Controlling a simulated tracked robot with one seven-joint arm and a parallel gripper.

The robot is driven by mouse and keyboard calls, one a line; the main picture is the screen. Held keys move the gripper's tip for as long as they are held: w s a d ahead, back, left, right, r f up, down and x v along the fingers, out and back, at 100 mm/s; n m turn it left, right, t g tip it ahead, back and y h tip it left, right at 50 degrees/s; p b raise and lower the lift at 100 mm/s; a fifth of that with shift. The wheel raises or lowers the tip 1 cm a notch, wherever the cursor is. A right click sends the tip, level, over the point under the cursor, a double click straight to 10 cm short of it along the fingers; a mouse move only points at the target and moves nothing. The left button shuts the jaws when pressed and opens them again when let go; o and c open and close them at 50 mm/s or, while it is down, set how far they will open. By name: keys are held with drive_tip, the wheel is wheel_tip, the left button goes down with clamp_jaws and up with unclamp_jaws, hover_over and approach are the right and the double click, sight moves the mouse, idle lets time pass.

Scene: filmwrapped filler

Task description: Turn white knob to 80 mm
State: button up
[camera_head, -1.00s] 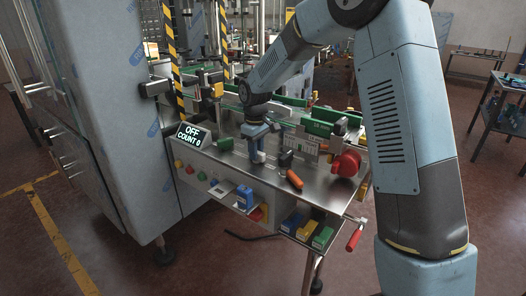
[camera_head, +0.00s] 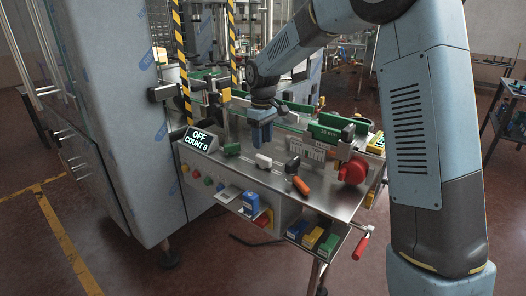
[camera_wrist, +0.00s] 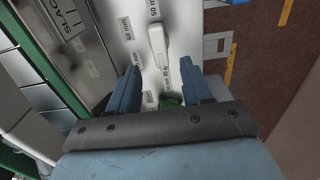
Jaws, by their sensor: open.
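The white knob (camera_head: 263,161) sits on the steel panel at the front of the machine. In the wrist view the long white knob (camera_wrist: 158,45) lies roughly along the picture's vertical, just beyond my fingertips. Small mm labels surround it; some read 50 mm, others are too small to read surely. My gripper (camera_head: 262,140) is above and behind the knob, pointing down. In the wrist view my gripper (camera_wrist: 159,68) is open, its two blue fingers apart with nothing between the tips. A green knob (camera_head: 231,149) is left of the white one; green also shows between the finger bases.
A black knob (camera_head: 292,161), an orange-handled tool (camera_head: 301,186) and a red knob (camera_head: 353,171) stand to the right. The display (camera_head: 199,140) reads OFF, COUNT 0. Green guide rails (camera_head: 325,132) run behind. Coloured boxes (camera_head: 312,237) sit below the panel edge.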

sight(263, 157)
wheel_tip(263, 157, up, 6)
drive_tip(key=shift+r, duration=0.15)
idle(0.4)
